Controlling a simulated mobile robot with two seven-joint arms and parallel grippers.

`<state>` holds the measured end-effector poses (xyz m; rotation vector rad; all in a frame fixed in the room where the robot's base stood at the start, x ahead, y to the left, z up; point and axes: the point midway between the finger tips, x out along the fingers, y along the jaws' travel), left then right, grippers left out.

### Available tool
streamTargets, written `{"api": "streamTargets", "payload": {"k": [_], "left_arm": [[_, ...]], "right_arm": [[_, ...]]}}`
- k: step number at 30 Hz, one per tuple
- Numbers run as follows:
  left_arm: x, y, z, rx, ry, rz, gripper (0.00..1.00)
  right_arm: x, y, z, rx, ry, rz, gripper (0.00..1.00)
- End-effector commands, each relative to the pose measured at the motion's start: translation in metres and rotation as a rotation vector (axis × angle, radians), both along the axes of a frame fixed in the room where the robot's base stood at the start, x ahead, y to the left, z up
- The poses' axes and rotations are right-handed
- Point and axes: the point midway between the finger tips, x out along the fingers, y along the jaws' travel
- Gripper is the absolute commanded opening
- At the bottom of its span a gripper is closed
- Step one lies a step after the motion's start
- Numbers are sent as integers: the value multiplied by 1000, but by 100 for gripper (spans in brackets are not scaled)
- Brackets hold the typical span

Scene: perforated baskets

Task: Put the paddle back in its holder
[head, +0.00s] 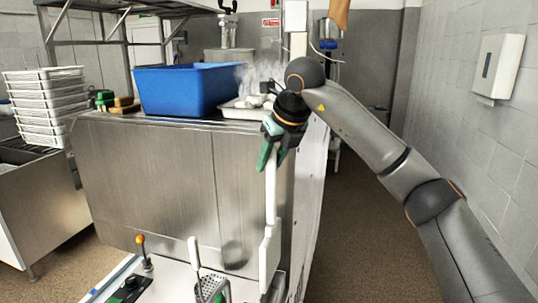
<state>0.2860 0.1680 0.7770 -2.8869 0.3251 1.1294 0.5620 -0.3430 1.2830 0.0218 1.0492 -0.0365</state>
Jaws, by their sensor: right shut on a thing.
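A long white paddle (271,195) hangs upright below my right gripper (272,157), in front of the right end of the steel cabinet. My right gripper points down, with its green fingers shut on the paddle's upper end. The paddle's wider lower part (269,262) reaches down to the white surface at the bottom of the picture. I cannot tell whether it touches that surface or a holder there. I cannot make out the holder for certain. My left gripper is not in view.
A blue tub (185,90) and a white tray (245,112) stand on the steel cabinet (150,175). White perforated baskets (48,100) are stacked at left. A white handle (195,254) and an orange-topped lever (141,240) rise from the low surface. Floor is open at right.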

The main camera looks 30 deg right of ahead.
Motion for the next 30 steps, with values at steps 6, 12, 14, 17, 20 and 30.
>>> {"api": "streamTargets", "payload": {"k": [6, 12, 14, 17, 20, 30], "left_arm": [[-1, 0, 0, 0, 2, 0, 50], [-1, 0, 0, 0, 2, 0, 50], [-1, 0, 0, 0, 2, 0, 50], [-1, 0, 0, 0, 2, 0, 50], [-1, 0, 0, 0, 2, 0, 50], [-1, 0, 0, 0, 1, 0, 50]], "right_arm": [[0, 0, -17, -1, -1, 1, 0], [0, 0, -30, -1, -1, 1, 0], [0, 0, -32, 0, -2, 0, 0], [0, 0, -36, 0, -1, 0, 0], [0, 0, -37, 0, -1, 0, 0], [0, 0, -37, 1, -2, 0, 0]]}}
